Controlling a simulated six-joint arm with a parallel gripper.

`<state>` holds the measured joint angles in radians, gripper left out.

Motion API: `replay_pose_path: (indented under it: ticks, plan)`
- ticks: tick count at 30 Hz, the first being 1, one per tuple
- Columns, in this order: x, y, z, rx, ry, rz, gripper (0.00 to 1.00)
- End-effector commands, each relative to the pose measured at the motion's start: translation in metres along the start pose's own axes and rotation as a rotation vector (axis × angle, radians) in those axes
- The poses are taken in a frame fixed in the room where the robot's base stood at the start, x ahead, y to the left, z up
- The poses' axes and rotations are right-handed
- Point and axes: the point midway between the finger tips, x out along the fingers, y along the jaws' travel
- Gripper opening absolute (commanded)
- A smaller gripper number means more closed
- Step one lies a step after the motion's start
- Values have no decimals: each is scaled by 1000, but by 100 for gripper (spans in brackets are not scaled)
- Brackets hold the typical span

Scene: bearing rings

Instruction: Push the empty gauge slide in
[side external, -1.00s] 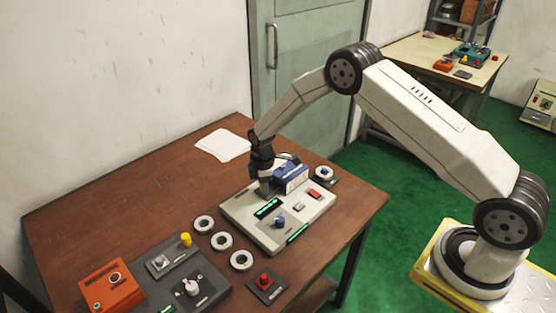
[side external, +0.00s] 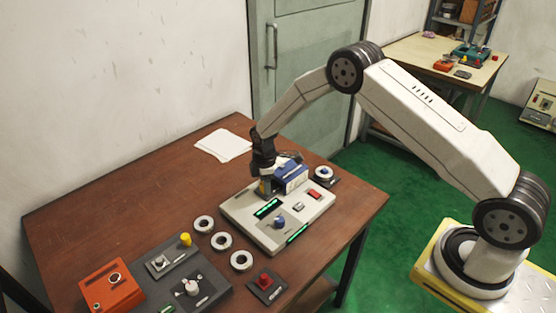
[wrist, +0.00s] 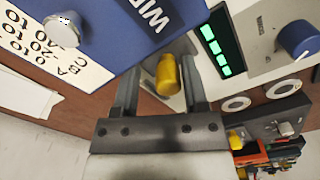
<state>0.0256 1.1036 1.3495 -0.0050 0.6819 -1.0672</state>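The gauge is a blue box (wrist: 150,20) with white lettering and a white printed label, standing on a pale grey console (side external: 240,212); it also shows in the side view (side external: 291,178). A yellow knob (wrist: 167,75) sticks out at a pale metal slide piece by the gauge's lower edge. My gripper (wrist: 160,85) is open, one finger on each side of the yellow knob, with visible gaps. In the side view my gripper (side external: 265,180) is at the gauge's left end. Whether the slide holds a ring cannot be seen, and how far out it stands is unclear.
The console has green displays (side external: 267,208), a blue dial (side external: 280,221) and a red button (side external: 314,194). Several pale rings (side external: 222,241) lie in front of it. A dark panel (side external: 215,285) and an orange box (side external: 110,284) stand at front left. The table's left side is clear.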

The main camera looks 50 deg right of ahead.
Motion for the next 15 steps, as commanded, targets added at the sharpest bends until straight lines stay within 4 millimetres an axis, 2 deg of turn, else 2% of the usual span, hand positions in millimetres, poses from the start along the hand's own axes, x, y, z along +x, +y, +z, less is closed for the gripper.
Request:
replay_pose_path:
  ticks: [8,15]
  plan:
    - [0,-2,-2,-2,0,-5,56]
    - [-9,-3,-2,-2,0,-5,56]
